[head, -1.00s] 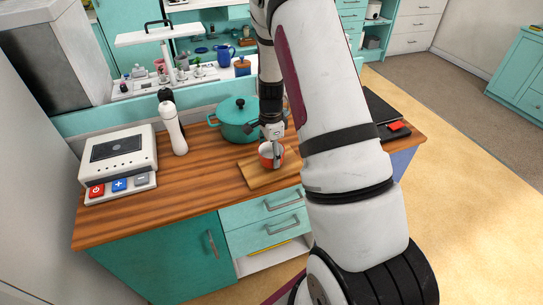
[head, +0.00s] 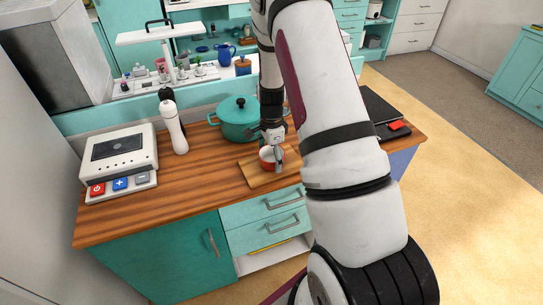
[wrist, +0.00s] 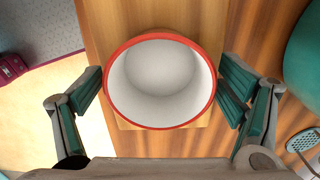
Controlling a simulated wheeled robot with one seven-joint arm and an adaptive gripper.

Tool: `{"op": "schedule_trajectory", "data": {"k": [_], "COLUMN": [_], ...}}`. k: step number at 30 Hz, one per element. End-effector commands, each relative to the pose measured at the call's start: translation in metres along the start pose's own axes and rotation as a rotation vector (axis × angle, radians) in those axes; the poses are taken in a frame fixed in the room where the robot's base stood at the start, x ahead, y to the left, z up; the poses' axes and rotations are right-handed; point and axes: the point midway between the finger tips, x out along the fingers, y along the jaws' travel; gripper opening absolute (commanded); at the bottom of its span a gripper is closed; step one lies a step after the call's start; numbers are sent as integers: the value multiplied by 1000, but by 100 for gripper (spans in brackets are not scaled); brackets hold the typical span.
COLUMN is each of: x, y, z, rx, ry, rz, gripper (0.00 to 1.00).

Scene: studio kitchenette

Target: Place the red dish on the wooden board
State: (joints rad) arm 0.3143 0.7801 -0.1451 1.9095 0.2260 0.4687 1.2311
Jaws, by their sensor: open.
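The red dish (head: 267,161) is a small round bowl with a white inside and a red rim. It sits upright on the wooden board (head: 256,178) on the counter. In the wrist view the dish (wrist: 160,82) shows from above between the fingers, with the lighter board (wrist: 115,20) under it. My gripper (head: 274,152) is right above and around the dish. In the wrist view my gripper (wrist: 162,95) is open, with one finger at each side of the rim and a narrow gap beside it. The fingers partly hide the dish in the head view.
A teal pot (head: 237,122) with a lid stands just behind the board. A white bottle (head: 173,128) and a white appliance with buttons (head: 118,160) are at the left. A red item (head: 399,125) lies at the right. The counter's front left is clear.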

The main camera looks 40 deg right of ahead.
Motion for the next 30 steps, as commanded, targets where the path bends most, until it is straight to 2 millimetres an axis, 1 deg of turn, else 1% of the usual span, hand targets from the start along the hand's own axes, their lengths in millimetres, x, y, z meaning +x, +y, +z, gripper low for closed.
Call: {"op": "schedule_trajectory", "data": {"k": [5,8,15,18,21,25,28,30], "x": [-15,-33,-84,-100,-112,-122,-135,-152], "y": [-2,-2,-2,-1,-1,0,3,9], "z": [0,1,1,1,0,1,7,17], "rx": [-1,-1,-2,-1,-1,-4,-44,-112], "ry": [1,1,0,0,0,-1,-7,-15], "rz": [-4,-6,-5,-4,-3,-2,-14,-33], "gripper": [88,88,88,88,88,88,88,88]}}
